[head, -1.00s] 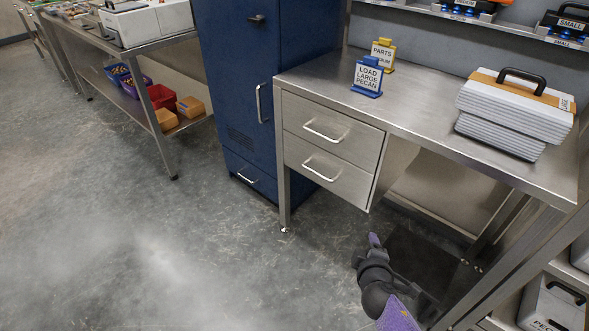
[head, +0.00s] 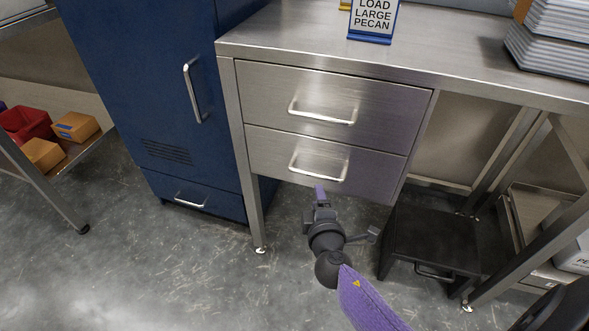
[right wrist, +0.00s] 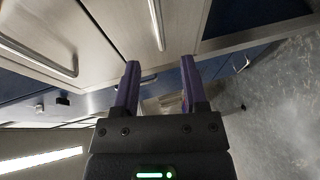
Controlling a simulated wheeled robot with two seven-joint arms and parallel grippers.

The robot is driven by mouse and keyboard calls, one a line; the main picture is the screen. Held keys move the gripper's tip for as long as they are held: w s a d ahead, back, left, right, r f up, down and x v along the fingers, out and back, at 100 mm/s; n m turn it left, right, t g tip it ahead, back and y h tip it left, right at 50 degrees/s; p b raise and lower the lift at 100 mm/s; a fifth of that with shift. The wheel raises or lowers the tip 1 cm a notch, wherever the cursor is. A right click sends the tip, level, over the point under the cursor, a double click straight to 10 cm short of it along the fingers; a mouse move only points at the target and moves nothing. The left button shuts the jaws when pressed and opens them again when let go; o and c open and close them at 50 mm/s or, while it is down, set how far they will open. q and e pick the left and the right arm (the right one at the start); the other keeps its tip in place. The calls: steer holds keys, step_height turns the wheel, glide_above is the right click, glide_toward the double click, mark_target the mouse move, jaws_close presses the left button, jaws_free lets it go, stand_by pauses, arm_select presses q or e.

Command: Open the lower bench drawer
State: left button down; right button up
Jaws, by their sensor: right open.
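The lower bench drawer (head: 268,153) is a brushed-metal front under the upper drawer (head: 270,90), and both look shut. The lower drawer's bar handle (head: 318,178) also shows at the top of the right wrist view (right wrist: 157,25). My right gripper (head: 320,192) is just below that handle in the head view. In the right wrist view its purple fingers (right wrist: 160,68) are apart with nothing between them, and the handle lies beyond the fingertips. The upper drawer's handle (right wrist: 42,57) shows to the left there. My left gripper is not in view.
A blue cabinet (head: 150,90) stands left of the steel bench (head: 450,65), whose leg (head: 246,170) is beside the drawers. A dark step-like box (head: 435,235) is on the floor under the bench. A blue sign and stacked grey trays are on top.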

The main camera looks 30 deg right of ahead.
mark_target(314, 177)
steer(key=b+x, duration=0.3)
steer(key=x, duration=0.6)
steer(key=shift+d, duration=0.1)
steer(key=shift+w+r, duration=0.1)
steer(key=shift+d, duration=0.1)
steer(key=c, duration=0.7)
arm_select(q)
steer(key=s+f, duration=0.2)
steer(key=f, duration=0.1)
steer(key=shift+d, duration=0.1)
arm_select(e)
jaws_close()
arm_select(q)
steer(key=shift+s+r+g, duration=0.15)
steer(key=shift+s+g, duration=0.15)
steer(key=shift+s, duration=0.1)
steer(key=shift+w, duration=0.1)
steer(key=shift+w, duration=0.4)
